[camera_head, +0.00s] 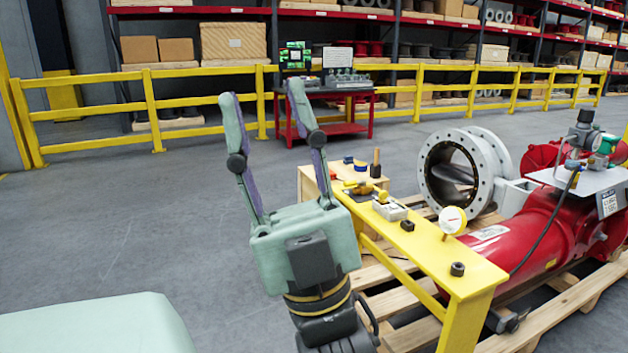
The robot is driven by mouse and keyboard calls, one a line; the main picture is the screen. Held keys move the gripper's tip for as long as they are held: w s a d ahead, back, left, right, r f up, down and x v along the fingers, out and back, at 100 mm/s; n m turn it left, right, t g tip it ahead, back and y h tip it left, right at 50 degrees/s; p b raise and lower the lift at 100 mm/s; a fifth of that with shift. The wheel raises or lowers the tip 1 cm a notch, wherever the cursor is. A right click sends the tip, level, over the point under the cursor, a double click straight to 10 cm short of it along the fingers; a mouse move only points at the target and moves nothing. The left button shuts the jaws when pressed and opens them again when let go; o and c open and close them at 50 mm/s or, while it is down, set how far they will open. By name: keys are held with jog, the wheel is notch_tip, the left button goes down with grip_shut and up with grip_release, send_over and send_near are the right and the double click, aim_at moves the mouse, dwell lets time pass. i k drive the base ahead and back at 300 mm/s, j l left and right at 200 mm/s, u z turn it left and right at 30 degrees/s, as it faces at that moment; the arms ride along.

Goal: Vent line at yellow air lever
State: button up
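My gripper (262,92) is raised at the centre left with its two fingers pointing up. The fingers stand wide apart with nothing between them. A yellow stand (440,262) is to the right of my gripper. A small brass-and-yellow fitting (360,187), which looks like the air lever, sits at the stand's far end. It is right of my gripper's body and apart from the fingers. Its handle position is too small to tell. A grey block with a yellow knob (383,197) is beside it. A round dial gauge (453,220) stands nearer on the stand; its reading is not legible.
A red actuator (530,240) with a grey flanged valve (462,175) rests on a wooden pallet (585,285) behind the stand. A black hose (545,235) runs down from the actuator. A yellow railing (205,97) crosses the back. The floor at left is clear.

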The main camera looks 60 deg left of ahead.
aim_at(352, 183)
jog(key=u, duration=1.45)
jog(key=i+j, duration=0.1)
jog(key=i, duration=1.7)
